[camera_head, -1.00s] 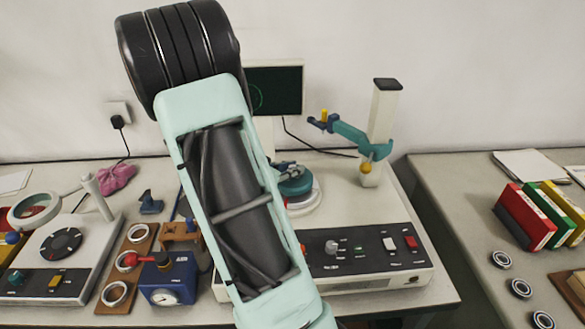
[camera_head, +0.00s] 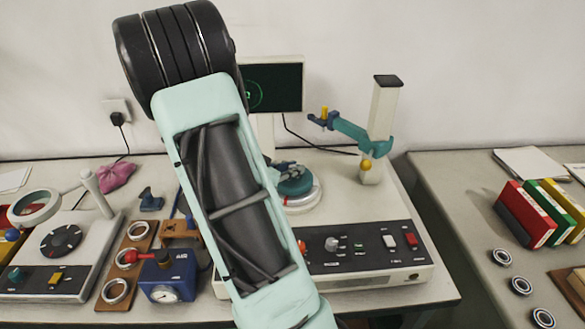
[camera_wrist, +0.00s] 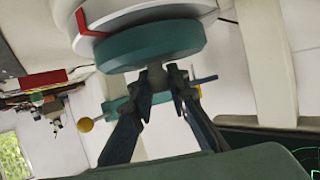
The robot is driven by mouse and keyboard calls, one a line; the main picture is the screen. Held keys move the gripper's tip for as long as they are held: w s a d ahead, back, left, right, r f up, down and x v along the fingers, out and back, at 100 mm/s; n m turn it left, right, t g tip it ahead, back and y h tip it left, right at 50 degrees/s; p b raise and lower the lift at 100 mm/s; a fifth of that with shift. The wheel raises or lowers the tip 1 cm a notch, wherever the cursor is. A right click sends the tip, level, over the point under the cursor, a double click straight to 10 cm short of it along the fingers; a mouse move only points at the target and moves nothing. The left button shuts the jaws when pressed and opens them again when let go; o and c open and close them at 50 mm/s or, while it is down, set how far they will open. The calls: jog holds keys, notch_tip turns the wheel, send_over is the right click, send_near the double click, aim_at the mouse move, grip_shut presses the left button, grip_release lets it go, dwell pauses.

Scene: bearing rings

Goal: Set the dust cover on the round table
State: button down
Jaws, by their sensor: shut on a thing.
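The dust cover is a flat teal disc (camera_head: 297,184) with a small knob, in the middle of the bench behind my arm. The round table (camera_head: 304,203) is the pale disc with a red mark directly below it. The wrist view shows the cover (camera_wrist: 150,46) against the pale round table (camera_wrist: 125,20), with no clear gap between them. Whether its full weight rests there I cannot tell. My gripper (camera_wrist: 164,84) is shut on the cover's grey knob. In the head view my gripper (camera_head: 289,171) is partly hidden by my forearm.
A pale post (camera_head: 381,130) with a teal arm and yellow knob (camera_head: 366,165) stands just right of the round table. A screen (camera_head: 276,88) stands behind. A blue gauge box (camera_head: 166,282) and a ring board (camera_head: 122,268) are to the left.

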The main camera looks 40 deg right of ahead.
jog(key=shift+r+p, duration=0.1)
jog(key=shift+p, duration=0.3)
dwell(0.3)
jog(key=c, duration=1.8)
grip_release()
jog(key=shift+o, duration=0.2)
notch_tip(320, 180, up, 10)
jog(key=shift+f, duration=0.1)
jog(key=shift+w+a, duration=0.1)
